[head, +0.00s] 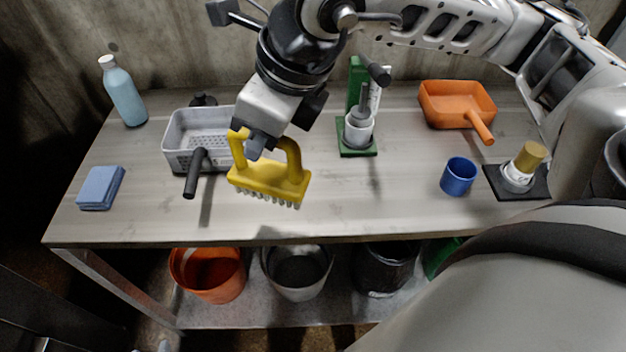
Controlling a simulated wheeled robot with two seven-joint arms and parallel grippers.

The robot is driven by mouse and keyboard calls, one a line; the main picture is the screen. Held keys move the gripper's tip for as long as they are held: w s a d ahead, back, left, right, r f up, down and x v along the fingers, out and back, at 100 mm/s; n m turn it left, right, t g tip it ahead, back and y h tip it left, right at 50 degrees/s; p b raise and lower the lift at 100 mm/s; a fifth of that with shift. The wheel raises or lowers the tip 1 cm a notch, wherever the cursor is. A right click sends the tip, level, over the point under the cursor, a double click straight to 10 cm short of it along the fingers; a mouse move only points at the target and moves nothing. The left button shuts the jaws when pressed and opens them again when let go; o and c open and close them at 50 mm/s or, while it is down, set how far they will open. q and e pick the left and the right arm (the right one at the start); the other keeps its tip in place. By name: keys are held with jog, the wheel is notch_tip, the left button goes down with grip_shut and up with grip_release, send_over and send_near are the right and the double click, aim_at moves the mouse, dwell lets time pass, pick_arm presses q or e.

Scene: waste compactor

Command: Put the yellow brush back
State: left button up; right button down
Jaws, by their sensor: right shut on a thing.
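The yellow brush (272,180) has a loop handle and grey bristles that face down. My right gripper (258,143) comes from above and is shut on the brush's handle. It holds the brush over the front middle of the table (330,215), in front of and right of the grey perforated basket (170,127). The brush looks to be above the tabletop, but its exact height is hard to tell. The gripper hides part of the handle and the basket's right side. My left gripper is not in view.
A green stand with a white cup (358,128) stands behind right. An orange scoop (457,103), blue cup (459,176) and gold-topped item on a black base (529,157) are right. A blue bottle (123,92) and blue sponge (101,188) are left. Buckets (208,277) stand below.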

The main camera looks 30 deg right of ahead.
jog(key=m, duration=0.2)
jog(key=m+h+b, duration=0.1)
jog(key=m, duration=0.1)
jog(key=m+t+h, duration=0.1)
jog(key=m, duration=0.1)
jog(key=shift+s+a+r, duration=0.2)
jog(key=shift+a+r, duration=0.05)
jog(key=shift+r, duration=0.1)
jog(key=m+h, duration=0.1)
jog(key=m, duration=0.1)
jog(key=shift+s+r+m+b, duration=0.1)
jog(key=shift+r+m+b, duration=0.05)
jog(key=shift+m+b, duration=0.15)
jog(key=shift+d, duration=0.2)
pick_arm(q)
jog(key=b, duration=0.1)
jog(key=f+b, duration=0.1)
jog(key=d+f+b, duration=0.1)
jog(key=b, duration=0.1)
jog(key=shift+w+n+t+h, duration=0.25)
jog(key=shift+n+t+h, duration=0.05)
pick_arm(e)
jog(key=w+d+f, duration=0.7)
jog(key=d+f, duration=0.5)
jog(key=f, duration=0.1)
jog(key=shift+m+h, duration=0.3)
